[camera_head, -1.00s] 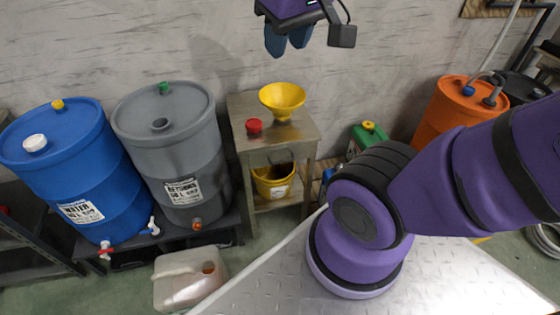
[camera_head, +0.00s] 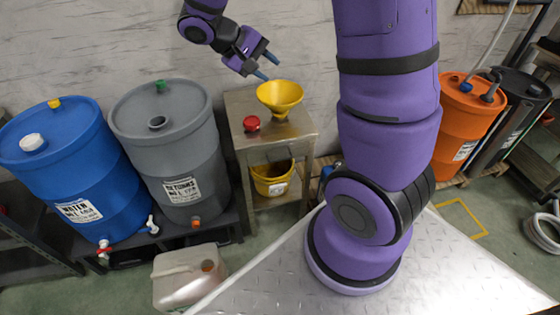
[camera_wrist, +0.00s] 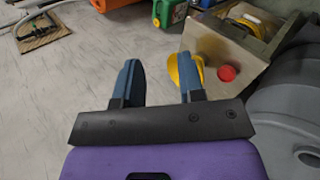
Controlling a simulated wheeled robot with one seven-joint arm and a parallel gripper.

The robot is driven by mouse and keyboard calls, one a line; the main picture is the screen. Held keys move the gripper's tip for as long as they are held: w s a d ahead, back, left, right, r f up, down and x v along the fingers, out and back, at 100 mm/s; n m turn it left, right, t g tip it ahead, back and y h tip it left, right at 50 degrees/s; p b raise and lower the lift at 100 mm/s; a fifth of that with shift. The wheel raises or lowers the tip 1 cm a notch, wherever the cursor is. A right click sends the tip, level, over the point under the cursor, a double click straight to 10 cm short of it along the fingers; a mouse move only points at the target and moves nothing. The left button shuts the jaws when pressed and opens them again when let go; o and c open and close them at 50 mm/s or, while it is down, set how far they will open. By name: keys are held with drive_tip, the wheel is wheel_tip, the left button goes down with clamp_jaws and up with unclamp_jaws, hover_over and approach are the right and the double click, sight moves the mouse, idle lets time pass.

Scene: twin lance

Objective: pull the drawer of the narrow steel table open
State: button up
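The narrow steel table (camera_head: 241,106) stands against the wall, right of the grey drum, in the head view. Its top also shows at upper right in the wrist view (camera_wrist: 206,42). My gripper (camera_head: 268,67) is above the back of the table, near the yellow funnel (camera_head: 279,97). In the wrist view its two blue fingers (camera_wrist: 160,64) are spread with nothing between them. The right finger partly covers the funnel (camera_wrist: 183,75).
A red cap (camera_head: 251,123) sits on the tabletop. A yellow bucket (camera_head: 272,182) stands on the lower shelf. A grey drum (camera_head: 170,140) and blue drum (camera_head: 75,165) are at left. A pale canister (camera_head: 188,278) stands on the floor in front.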

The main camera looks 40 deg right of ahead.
drive_tip(key=w+d+f+n+t+h, duration=0.1)
drive_tip(key=w+d+f+h, duration=0.2)
drive_tip(key=f, duration=0.7)
drive_tip(key=w+f+n+h, duration=0.25)
drive_tip(key=w+f, duration=0.35)
drive_tip(key=f, duration=0.5)
drive_tip(key=s+a+f+n+t+h, duration=0.15)
drive_tip(key=f+t, duration=0.25)
drive_tip(key=f, duration=0.9)
drive_tip(key=s+d+f+n+t, duration=0.15)
drive_tip(key=f+t, duration=0.25)
drive_tip(key=f, duration=0.8)
drive_tip(key=f+x, duration=0.1)
drive_tip(key=x, duration=0.8)
drive_tip(key=shift+s+d+n, duration=0.3)
drive_tip(key=shift+n, duration=0.15)
clamp_jaws()
